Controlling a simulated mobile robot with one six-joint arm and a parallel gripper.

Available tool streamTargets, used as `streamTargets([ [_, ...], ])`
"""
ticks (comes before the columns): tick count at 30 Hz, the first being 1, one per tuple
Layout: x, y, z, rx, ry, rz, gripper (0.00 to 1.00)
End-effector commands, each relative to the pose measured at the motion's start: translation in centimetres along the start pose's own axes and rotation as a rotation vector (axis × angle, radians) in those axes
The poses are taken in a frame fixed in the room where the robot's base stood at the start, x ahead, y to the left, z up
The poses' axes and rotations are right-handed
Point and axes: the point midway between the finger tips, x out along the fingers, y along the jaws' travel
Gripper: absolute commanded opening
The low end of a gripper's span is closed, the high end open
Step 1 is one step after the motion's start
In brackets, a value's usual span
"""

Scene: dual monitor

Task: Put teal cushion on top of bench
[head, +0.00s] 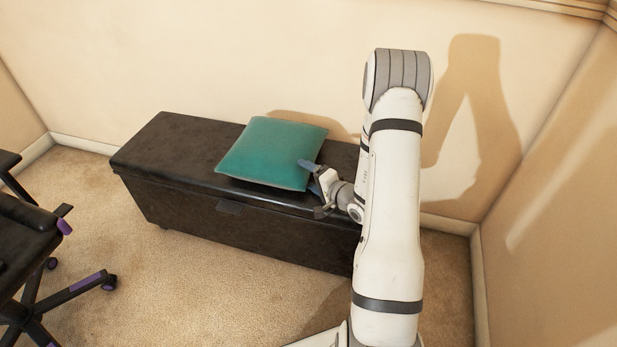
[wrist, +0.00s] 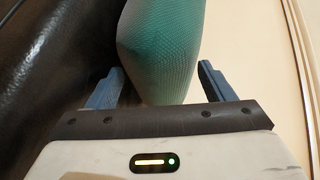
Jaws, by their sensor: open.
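The teal cushion (head: 272,152) lies on top of the black bench (head: 165,150), towards the middle of its lid. My gripper (head: 311,187) is at the cushion's right front corner. In the wrist view, my gripper (wrist: 160,88) is open, with one blue finger on each side of the cushion's end (wrist: 160,50). There is a visible gap beside each fingertip. The bench's dark top (wrist: 60,50) shows at the left of the wrist view. My arm hides the bench's right end in the head view.
A black office chair (head: 30,245) with purple-trimmed legs stands at the lower left. A pale wall (head: 200,60) runs behind the bench, and another wall (head: 560,200) is at the right. The bench lid left of the cushion is bare. Carpet (head: 200,300) lies open in front.

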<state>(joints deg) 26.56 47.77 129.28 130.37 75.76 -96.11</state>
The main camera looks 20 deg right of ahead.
Motion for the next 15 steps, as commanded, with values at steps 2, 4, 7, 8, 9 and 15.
streamTargets([
  [2,-0.1,0.0,0.0,0.0,0.001,0.0,0.75],
  [4,-0.5,-0.1,-0.1,0.0,0.002,0.0,0.75],
  [7,-1.9,-0.1,-0.1,0.002,0.003,0.001,0.75],
  [8,-2.4,-0.1,-0.2,0.002,0.004,0.002,0.75],
  [9,-3.2,-0.1,-0.2,0.002,0.004,0.002,0.75],
  [15,-7.7,-0.1,-0.2,0.004,0.005,0.002,0.75],
])
